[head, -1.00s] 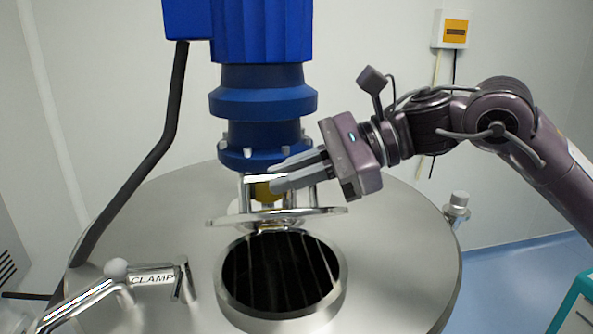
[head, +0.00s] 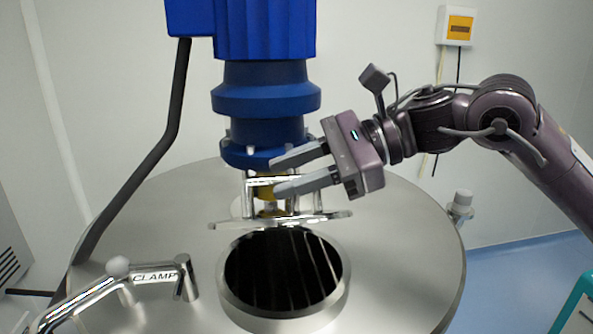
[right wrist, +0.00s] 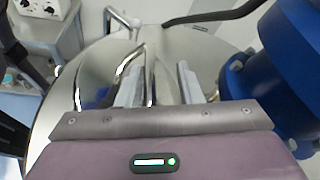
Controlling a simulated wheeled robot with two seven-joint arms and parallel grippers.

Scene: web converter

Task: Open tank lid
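The tank (head: 400,240) is a broad steel vessel with a round dark opening (head: 283,270) in its top, uncovered. My left gripper is not in view.
The blue motor (head: 265,95) stands close above and left of the right gripper. A chrome bar marked CLAMP (head: 152,277) lies at the tank's front left. A dark cable (head: 165,140) runs down at the left. A small steel fitting (head: 461,205) stands at the right rim.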

